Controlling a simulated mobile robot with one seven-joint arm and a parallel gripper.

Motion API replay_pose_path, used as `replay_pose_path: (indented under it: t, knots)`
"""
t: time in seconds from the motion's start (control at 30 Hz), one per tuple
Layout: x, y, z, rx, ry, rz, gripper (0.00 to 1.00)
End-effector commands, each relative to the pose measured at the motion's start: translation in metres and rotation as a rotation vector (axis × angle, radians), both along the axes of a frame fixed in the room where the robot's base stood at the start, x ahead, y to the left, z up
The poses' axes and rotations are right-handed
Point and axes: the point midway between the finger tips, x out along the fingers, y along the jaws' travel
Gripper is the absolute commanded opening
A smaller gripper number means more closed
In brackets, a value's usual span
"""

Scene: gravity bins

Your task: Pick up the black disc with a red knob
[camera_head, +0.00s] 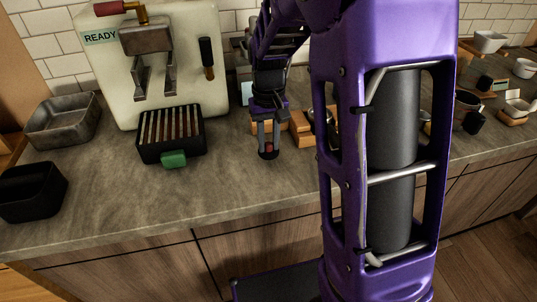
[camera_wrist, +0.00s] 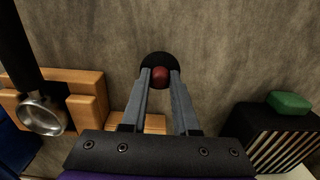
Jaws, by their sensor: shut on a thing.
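The black disc (camera_wrist: 158,58) with its red knob (camera_wrist: 160,77) shows in the wrist view at the fingertips of my gripper (camera_wrist: 161,80). The two fingers are shut on the red knob, one on each side. In the head view my gripper (camera_head: 268,147) points down over the counter, with the disc (camera_head: 268,155) at its tips and a bit of red between the fingers. I cannot tell whether the disc touches the counter or hangs just above it.
The grey counter (camera_head: 120,195) is clear in front. Left of my gripper stand a drip tray (camera_head: 185,142) with a green block (camera_head: 174,160), a cream coffee machine (camera_head: 180,50), a black bin (camera_head: 30,190) and a metal pan (camera_head: 62,120). A wooden stand (camera_wrist: 87,100) holds a portafilter (camera_wrist: 40,113).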

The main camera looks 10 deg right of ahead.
Motion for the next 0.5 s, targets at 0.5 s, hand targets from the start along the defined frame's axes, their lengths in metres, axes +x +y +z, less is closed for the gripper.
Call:
replay_pose_path:
  t: [0.5]
  knots:
    - [0.001, 0.0, 0.034, 0.0, -0.002, 0.0, 0.0]
